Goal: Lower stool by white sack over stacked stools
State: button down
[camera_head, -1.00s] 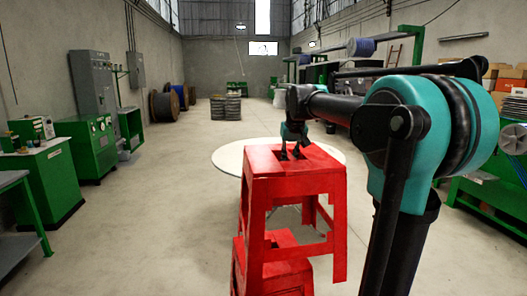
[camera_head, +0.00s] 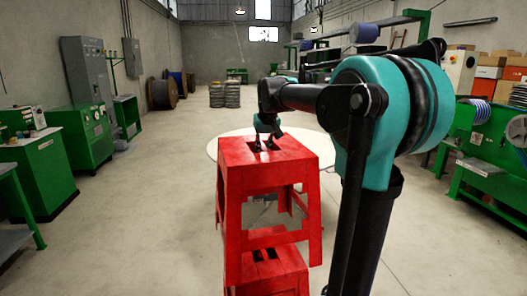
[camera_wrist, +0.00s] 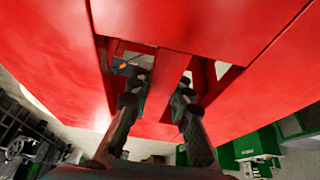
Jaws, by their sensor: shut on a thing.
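A red stool (camera_head: 268,158) hangs upright from my gripper (camera_head: 264,144) in the head view. My gripper's fingers go into the slots in its seat. The wrist view shows the red seat (camera_wrist: 190,25) close up, with both fingers of my gripper (camera_wrist: 164,88) in the slots, gripping the middle bar. Below is another red stool (camera_head: 270,274), its slotted seat partly seen between the held stool's legs. The held stool is roughly above it; I cannot tell if they touch. How many stools are stacked below is cut off by the frame. I cannot make out a white sack.
A round white table top (camera_head: 220,147) is behind the held stool. Green machines (camera_head: 90,135) line the left wall, and a green cable machine (camera_head: 490,155) is at right. Dark drums (camera_head: 224,96) stand far back. The floor left of the stools is clear.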

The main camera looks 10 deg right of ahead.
jog(key=shift+f, duration=0.1)
dwell(0.4)
notch_tip(320, 180, down, 8)
jog(key=shift+s, duration=0.25)
dwell(1.0)
notch_tip(320, 180, down, 12)
dwell(2.1)
dwell(0.3)
notch_tip(320, 180, down, 14)
dwell(2.2)
